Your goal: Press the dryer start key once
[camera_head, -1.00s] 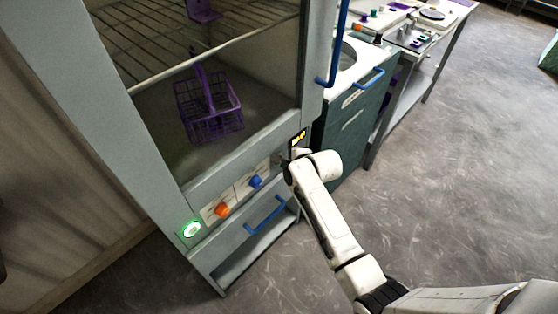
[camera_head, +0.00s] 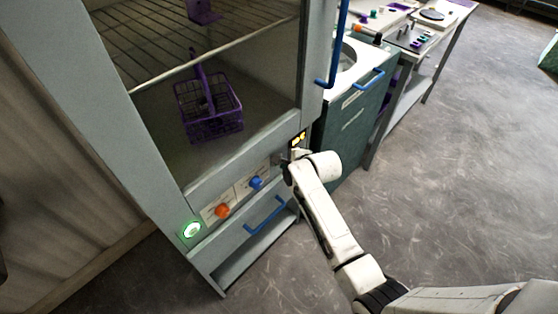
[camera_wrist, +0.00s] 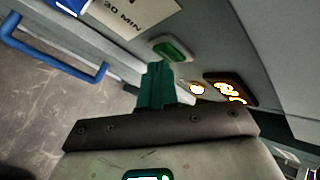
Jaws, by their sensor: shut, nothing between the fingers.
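The dryer is the tall grey cabinet (camera_head: 210,168) with a control strip along its lower front. A green oval key (camera_wrist: 172,49), apparently the start key, shows on the panel in the wrist view. My gripper (camera_wrist: 157,70) has its teal fingers shut and empty, with the tips just below the key in that picture. I cannot tell whether they touch it. Right of the fingers are a small lit lamp (camera_wrist: 195,88) and a dark display (camera_wrist: 231,90) with glowing yellow marks. In the head view, my wrist hides the key; the display (camera_head: 298,139) shows above my wrist.
An orange knob (camera_head: 222,211), a blue knob (camera_head: 256,183) and a lit green round button (camera_head: 191,230) sit along the strip. A blue handle (camera_head: 266,215) juts out below. A purple basket (camera_head: 210,115) is inside the cabinet. Open floor lies right.

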